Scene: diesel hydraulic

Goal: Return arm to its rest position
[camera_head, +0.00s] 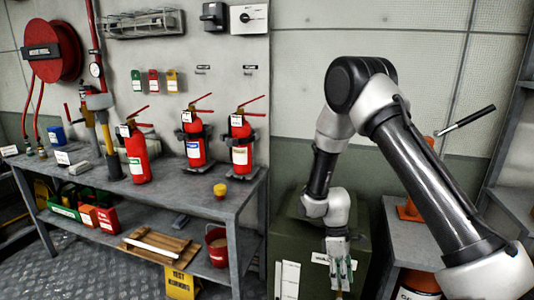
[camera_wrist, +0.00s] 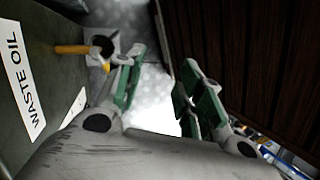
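My arm (camera_head: 335,135) is bent, rising to an elbow at the upper right and hanging down again. My gripper (camera_head: 340,280) is at its lower end, pointing down in front of a dark green cabinet-like box (camera_head: 300,240). In the wrist view my gripper (camera_wrist: 160,68) has its two green-and-grey fingers apart, with nothing seen between them but a bright, pale surface beyond. A "WASTE OIL" label (camera_wrist: 22,80) on the green box is close by on the left.
A yellow-handled fitting (camera_wrist: 78,49) stands just beyond the left finger. A dark slatted surface (camera_wrist: 250,50) is close on the right. In the head view, a grey workbench (camera_head: 190,195) with red fire extinguishers (camera_head: 137,155) is left, and an orange cone (camera_head: 410,208) stands right, behind my arm.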

